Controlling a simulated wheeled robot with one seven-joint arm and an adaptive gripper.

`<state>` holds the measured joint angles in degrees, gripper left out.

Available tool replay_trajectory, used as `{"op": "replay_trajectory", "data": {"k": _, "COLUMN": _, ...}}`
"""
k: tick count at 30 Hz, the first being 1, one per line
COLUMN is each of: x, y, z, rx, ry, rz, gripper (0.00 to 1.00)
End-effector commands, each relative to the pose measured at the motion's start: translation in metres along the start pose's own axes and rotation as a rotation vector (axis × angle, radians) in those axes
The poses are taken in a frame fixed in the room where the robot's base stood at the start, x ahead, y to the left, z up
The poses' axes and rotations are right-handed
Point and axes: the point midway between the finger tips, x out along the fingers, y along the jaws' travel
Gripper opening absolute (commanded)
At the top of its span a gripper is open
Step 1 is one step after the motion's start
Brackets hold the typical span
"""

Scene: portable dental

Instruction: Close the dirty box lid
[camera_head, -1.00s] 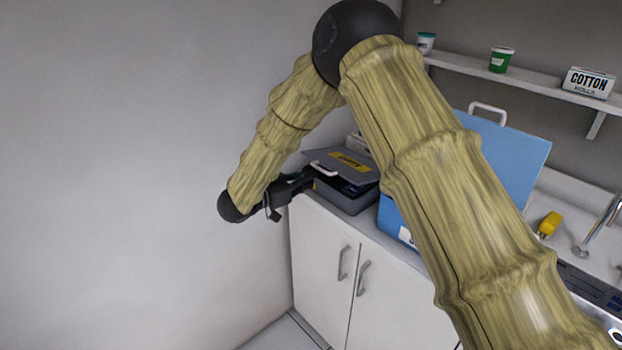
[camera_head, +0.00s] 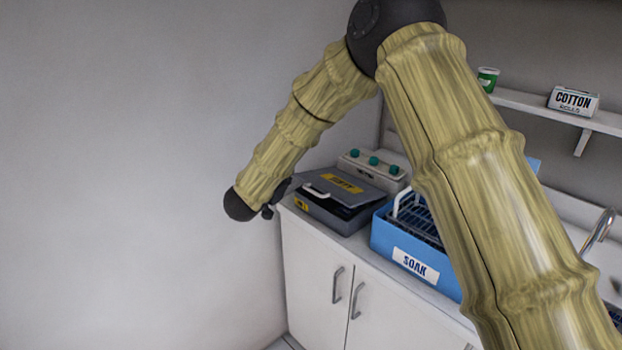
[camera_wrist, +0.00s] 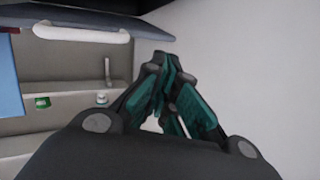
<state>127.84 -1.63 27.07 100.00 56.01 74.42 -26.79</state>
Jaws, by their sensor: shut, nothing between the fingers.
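The dirty box (camera_head: 328,212) is a dark grey case at the left end of the counter. Its grey lid (camera_head: 368,196) has a yellow label and a white handle (camera_head: 316,190). The lid lies low over the box, slightly tilted; I cannot tell whether it is fully seated. My gripper (camera_head: 270,208) is at the left of the box, mostly hidden behind my wrist. In the wrist view my gripper (camera_wrist: 168,75) is shut and empty, its teal-padded fingers together. A white handle (camera_wrist: 82,33) under a blue-grey edge shows at its upper left, apart from the fingers.
A blue SOAK box (camera_head: 385,236) with a rack in it stands right of the dirty box. A device with green knobs (camera_head: 352,160) is behind. A shelf (camera_head: 530,103) holds a cotton box (camera_head: 573,100). The wall at left is bare.

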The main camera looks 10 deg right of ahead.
Motion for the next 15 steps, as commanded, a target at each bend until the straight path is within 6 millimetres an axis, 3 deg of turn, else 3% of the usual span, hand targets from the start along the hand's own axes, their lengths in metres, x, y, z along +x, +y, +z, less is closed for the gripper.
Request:
{"op": "replay_trajectory", "data": {"k": 1, "x": 0.009, "y": -0.004, "z": -0.02, "rx": 0.006, "ry": -0.023, "rz": -0.061, "gripper": 0.0}}
{"op": "replay_trajectory", "data": {"k": 7, "x": 0.029, "y": -0.019, "z": -0.069, "rx": -0.024, "ry": -0.129, "rz": -0.33, "gripper": 0.0}}
{"op": "replay_trajectory", "data": {"k": 15, "x": 0.021, "y": -0.008, "z": -0.116, "rx": -0.162, "ry": -0.29, "rz": -0.645, "gripper": 0.0}}
